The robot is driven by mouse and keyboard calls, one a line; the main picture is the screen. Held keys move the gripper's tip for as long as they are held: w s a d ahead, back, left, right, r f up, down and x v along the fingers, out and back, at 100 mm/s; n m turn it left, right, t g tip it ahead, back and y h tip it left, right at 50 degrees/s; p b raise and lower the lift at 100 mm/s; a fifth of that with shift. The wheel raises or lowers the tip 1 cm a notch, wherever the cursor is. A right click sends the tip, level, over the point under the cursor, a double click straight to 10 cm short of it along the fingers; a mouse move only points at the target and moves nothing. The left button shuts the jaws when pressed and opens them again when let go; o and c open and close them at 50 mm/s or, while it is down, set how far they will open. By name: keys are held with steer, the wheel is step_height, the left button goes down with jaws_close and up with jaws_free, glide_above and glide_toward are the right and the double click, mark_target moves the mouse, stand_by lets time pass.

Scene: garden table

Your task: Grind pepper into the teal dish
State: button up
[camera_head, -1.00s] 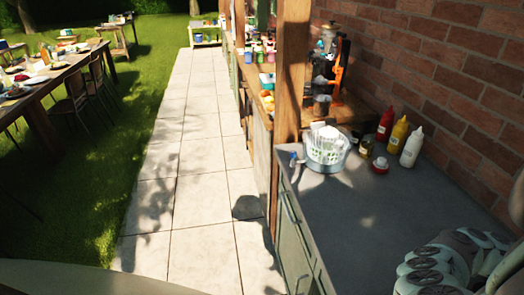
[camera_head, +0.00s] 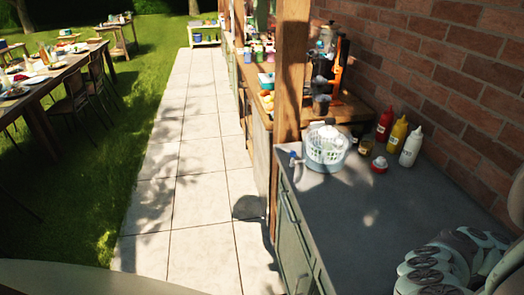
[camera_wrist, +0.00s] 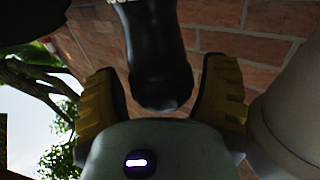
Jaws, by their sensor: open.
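My gripper (camera_wrist: 162,88) shows in the wrist view with its two yellow-and-black fingers spread wide apart. A dark rounded piece shows between the fingers; I cannot tell whether it is part of my own arm or touches them. I cannot make out a pepper grinder or a teal dish for certain in either view. A small dark jar (camera_head: 365,147) stands on the grey counter (camera_head: 375,225), but I cannot tell what it holds. A blue-teal container (camera_head: 266,81) sits among the items on the wooden worktop farther back.
A white basket (camera_head: 326,152) stands near the counter's left edge, beside a wooden post (camera_head: 290,75). Red (camera_head: 384,124), yellow (camera_head: 397,133) and white (camera_head: 411,147) bottles stand by the brick wall (camera_head: 445,80).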

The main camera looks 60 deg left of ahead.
steer(key=shift+n+t+y, duration=0.3)
steer(key=shift+n+t, duration=0.1)
steer(key=shift+t, duration=0.1)
